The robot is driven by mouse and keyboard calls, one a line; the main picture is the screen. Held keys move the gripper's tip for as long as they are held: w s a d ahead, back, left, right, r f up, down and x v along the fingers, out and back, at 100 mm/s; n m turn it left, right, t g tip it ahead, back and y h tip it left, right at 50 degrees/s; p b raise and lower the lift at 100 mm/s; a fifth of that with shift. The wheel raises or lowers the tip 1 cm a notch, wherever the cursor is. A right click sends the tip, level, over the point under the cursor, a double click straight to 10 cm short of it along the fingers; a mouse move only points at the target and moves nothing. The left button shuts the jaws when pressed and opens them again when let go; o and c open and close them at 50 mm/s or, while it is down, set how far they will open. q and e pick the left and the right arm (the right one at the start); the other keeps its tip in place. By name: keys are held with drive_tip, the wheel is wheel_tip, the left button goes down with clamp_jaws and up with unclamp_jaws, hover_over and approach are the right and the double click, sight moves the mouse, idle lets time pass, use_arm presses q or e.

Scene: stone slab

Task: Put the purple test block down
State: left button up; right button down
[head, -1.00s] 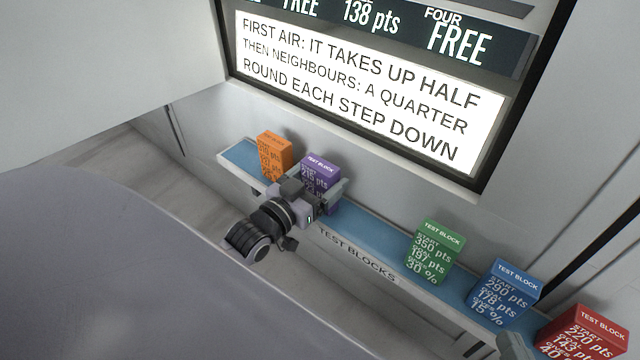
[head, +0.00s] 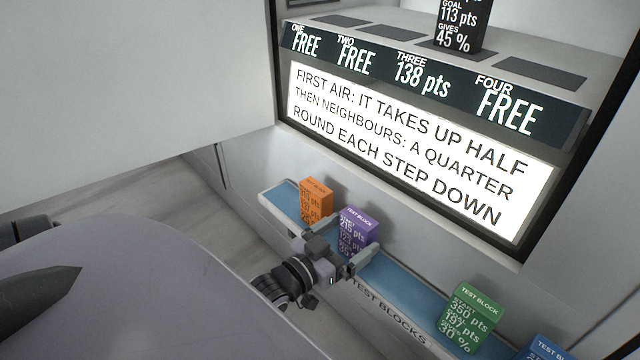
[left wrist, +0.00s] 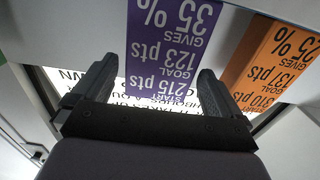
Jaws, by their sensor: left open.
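The purple test block (head: 357,232) stands upright on the blue shelf (head: 405,290), just right of the orange block. My left gripper (head: 352,238) is open in front of it, with one finger toward each side. In the left wrist view the purple block (left wrist: 170,45) appears upside down between the two spread fingers (left wrist: 155,85), with a gap on the left and little gap on the right. Whether the fingertips still reach past its front face I cannot tell. Its readable face says 215, 123 and 35 %. My right gripper is not in view.
The orange block (head: 316,200) stands close left of the purple one. The green block (head: 470,318) and a partly cut-off blue block (head: 545,348) are farther right. Bare shelf lies between purple and green. A black block (head: 460,25) stands in the window bay above the sign (head: 420,150).

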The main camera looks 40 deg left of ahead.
use_arm(q)
drive_tip(key=s+p, duration=0.2)
drive_tip(key=s, duration=0.7)
drive_tip(key=d+r+m+g+h, duration=0.1)
drive_tip(key=d+g+h, duration=0.1)
drive_tip(key=d, duration=0.8)
drive_tip(key=s+d+r+g+h, duration=0.1)
drive_tip(key=d+r+g+h, duration=0.1)
drive_tip(key=d, duration=0.8)
drive_tip(key=shift+s+r+m+g+h, duration=0.15)
drive_tip(key=shift+s+m+g+h, duration=0.2)
drive_tip(key=shift+g+h, duration=0.6)
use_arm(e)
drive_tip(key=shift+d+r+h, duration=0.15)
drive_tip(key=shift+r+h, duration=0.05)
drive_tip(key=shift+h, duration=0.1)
use_arm(q)
drive_tip(key=shift+a+r, duration=0.1)
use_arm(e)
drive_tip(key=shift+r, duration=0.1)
